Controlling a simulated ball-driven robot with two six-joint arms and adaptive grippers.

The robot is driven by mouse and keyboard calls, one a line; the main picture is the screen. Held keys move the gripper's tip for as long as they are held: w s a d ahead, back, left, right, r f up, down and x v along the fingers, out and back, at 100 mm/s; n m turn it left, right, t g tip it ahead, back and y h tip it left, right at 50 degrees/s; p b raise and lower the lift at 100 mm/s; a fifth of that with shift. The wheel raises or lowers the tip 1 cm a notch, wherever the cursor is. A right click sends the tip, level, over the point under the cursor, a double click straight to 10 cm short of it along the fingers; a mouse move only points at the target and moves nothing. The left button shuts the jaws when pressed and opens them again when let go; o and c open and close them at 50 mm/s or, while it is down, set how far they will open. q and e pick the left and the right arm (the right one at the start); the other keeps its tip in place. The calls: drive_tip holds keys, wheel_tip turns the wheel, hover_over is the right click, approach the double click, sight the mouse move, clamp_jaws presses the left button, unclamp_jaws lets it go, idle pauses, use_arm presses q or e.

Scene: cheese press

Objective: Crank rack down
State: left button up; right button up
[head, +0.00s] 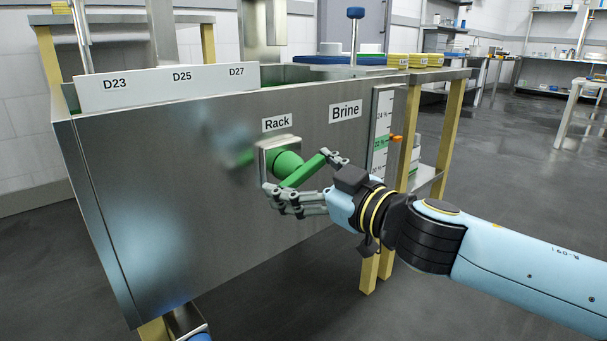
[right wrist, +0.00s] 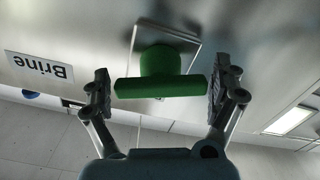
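The green crank (head: 303,172) sticks out of a square metal plate (head: 268,147) on the front of the steel brine tank (head: 200,200), just under the "Rack" label (head: 277,123). Its bar handle slants up to the right in the head view. My right gripper (head: 295,192) is at the handle, with fingers on both sides of it. In the right wrist view the green handle (right wrist: 160,87) lies crosswise between the two open fingers, with a small gap at the left finger; contact at the right finger is unclear. My left gripper is not in view.
A "Brine" label (head: 345,111) and a scale with an orange pointer (head: 396,138) are to the right on the tank. A board marked D23, D25 and D27 (head: 160,85) stands along the tank's top. A table with yellow blocks (head: 420,60) stands behind. The floor at right is clear.

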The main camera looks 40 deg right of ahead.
drive_tip(key=shift+r, duration=0.1)
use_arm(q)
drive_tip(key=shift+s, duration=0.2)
use_arm(e)
drive_tip(key=s, duration=1.2)
drive_tip(key=shift+d, duration=0.45)
